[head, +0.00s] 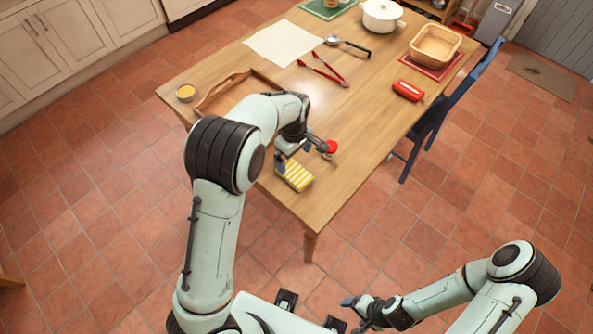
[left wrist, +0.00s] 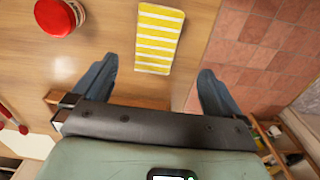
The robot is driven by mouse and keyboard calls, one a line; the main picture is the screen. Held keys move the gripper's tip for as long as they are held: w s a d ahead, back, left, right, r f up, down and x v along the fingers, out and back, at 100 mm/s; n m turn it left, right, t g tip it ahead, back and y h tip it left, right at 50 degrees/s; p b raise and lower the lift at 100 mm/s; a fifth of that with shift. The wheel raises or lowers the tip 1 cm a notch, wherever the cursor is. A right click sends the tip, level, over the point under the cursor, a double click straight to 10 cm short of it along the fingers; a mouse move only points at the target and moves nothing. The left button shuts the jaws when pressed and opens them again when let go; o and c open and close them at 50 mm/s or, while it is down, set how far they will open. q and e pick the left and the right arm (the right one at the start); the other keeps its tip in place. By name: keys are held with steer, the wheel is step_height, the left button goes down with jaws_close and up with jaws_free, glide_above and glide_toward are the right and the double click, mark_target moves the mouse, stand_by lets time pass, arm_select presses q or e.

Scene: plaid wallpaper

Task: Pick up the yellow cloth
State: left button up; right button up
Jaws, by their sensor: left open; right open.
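The yellow cloth (head: 296,175) with white stripes lies flat near the front edge of the wooden table. In the left wrist view the cloth (left wrist: 158,38) shows just beyond the fingertips, between the lines of the two fingers. My left gripper (head: 302,156) is open and empty above the table, next to the cloth; it also shows open in the left wrist view (left wrist: 155,78). I cannot tell its exact height over the table. My right gripper (head: 343,312) is open and empty, low and away from the table.
A red-topped round object (head: 331,147) stands close to the cloth; it also shows in the left wrist view (left wrist: 60,15). A wooden tray (head: 212,98) lies partly behind my left arm. A red cylinder (head: 408,90) lies further right, near a blue chair (head: 440,115).

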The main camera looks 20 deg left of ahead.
mark_target(295, 172)
arm_select(q)
step_height(295, 172, down, 4)
steer(key=shift+w+f, duration=0.2)
steer(key=shift+f, duration=1.2)
steer(key=shift+w+f, duration=0.2)
steer(key=shift+f, duration=1.15)
steer(key=c, duration=1.1)
steer(key=shift+c, duration=0.2)
steer(key=shift+r, duration=0.1)
step_height(295, 172, up, 20)
steer(key=p, duration=0.1)
steer(key=shift+p, duration=0.3)
arm_select(e)
steer(key=shift+w+r, duration=0.8)
steer(key=shift+r, duration=0.15)
